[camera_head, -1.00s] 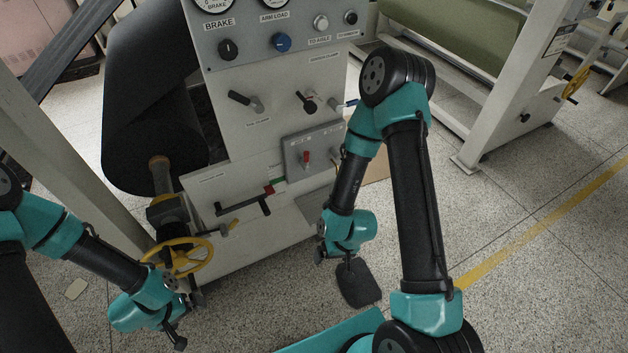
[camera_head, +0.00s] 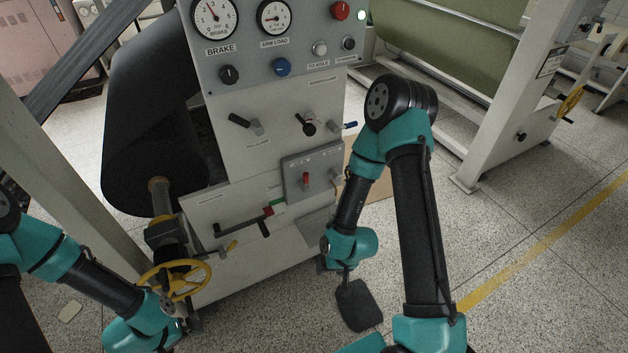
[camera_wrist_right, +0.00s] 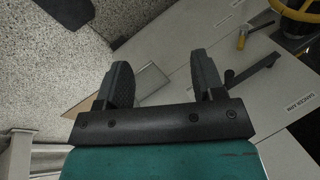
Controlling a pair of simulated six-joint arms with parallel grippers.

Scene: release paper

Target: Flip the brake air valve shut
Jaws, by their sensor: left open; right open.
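The machine's pale control panel (camera_head: 270,105) stands in the middle of the head view. It carries a left black lever (camera_head: 240,121), a right black lever (camera_head: 308,126), a blue-tipped lever (camera_head: 349,125) and a red toggle (camera_head: 306,180). Lower are a long black handle (camera_head: 240,228) and a small yellow lever (camera_head: 232,246). The labels are too small to tell which is the brake air valve. My left gripper (camera_head: 187,325) is open beside the yellow handwheel, low left. My right gripper (camera_wrist_right: 163,78) is open and empty in the right wrist view, apart from the panel's controls.
The yellow handwheel (camera_head: 172,281) and a black roll (camera_head: 150,120) are left of the panel. A dark foot pedal (camera_head: 358,305) is on the floor below my right gripper. A pale machine frame (camera_head: 505,125) stands at right. Speckled floor (camera_head: 540,270) is clear at lower right.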

